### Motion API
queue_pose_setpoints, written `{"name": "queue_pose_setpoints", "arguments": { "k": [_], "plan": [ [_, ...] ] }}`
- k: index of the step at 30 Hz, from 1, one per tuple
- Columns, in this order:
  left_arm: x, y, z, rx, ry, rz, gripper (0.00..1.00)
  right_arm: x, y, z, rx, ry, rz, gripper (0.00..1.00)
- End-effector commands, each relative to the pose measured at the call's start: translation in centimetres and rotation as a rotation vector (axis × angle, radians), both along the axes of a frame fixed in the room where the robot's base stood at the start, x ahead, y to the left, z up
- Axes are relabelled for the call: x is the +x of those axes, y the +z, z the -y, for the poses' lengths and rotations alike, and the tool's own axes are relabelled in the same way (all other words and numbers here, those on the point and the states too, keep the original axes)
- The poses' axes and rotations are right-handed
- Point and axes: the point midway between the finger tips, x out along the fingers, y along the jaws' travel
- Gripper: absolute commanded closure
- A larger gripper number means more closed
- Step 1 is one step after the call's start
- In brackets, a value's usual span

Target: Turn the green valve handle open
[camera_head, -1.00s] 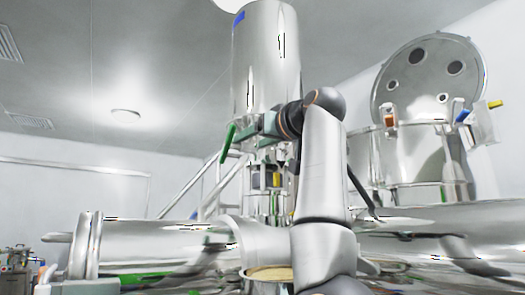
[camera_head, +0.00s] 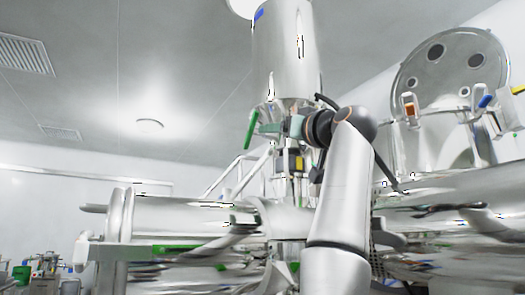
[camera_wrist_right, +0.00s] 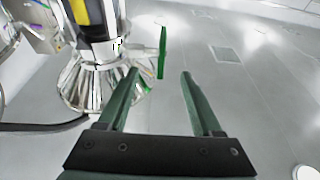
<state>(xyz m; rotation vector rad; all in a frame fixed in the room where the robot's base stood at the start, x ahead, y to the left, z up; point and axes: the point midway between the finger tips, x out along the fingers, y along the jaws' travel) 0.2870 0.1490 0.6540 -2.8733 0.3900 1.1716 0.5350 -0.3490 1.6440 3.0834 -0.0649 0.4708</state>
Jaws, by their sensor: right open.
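The green valve handle (camera_head: 251,130) is a thin bar below the tall steel vessel (camera_head: 285,50), tilted slightly from vertical in the head view. In the right wrist view the green handle (camera_wrist_right: 162,53) stands upright just beyond my fingertips, in line with the gap between them. My right gripper (camera_wrist_right: 159,74) is open and empty, with its two dark green fingers apart on either side of that gap. In the head view my right gripper (camera_head: 272,128) is small and close to the handle's right side; contact cannot be told. My left gripper is not in view.
A steel cone-shaped fitting (camera_wrist_right: 95,85) is left of my fingers in the right wrist view. Large horizontal steel cylinders (camera_head: 175,217) fill the lower head view. A round open lid (camera_head: 450,65) stands at right. Space right of the handle in the wrist view looks clear.

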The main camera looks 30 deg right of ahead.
Motion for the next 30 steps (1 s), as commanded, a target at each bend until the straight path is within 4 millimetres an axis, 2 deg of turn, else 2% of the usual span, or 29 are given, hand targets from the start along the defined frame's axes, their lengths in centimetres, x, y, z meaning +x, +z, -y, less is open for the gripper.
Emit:
{"name": "queue_pose_setpoints", "arguments": {
  "k": [1,5,9,14,22,30],
  "plan": [
    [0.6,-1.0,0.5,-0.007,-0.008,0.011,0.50,0.2,-1.6,0.1,0.005,-0.003,0.034,0.33],
    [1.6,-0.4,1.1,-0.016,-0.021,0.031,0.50,0.5,-1.9,0.6,0.009,-0.017,0.084,0.33],
    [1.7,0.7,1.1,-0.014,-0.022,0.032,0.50,1.5,-1.0,0.8,0.011,-0.020,0.090,0.33],
    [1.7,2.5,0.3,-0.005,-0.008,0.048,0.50,4.1,0.4,0.9,0.009,-0.018,0.086,0.33],
    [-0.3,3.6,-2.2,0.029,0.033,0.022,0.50,8.5,2.3,1.2,0.012,-0.018,0.087,0.33],
    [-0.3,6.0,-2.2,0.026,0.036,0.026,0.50,11.2,3.1,1.4,0.011,-0.018,0.087,0.33]
  ]
}}
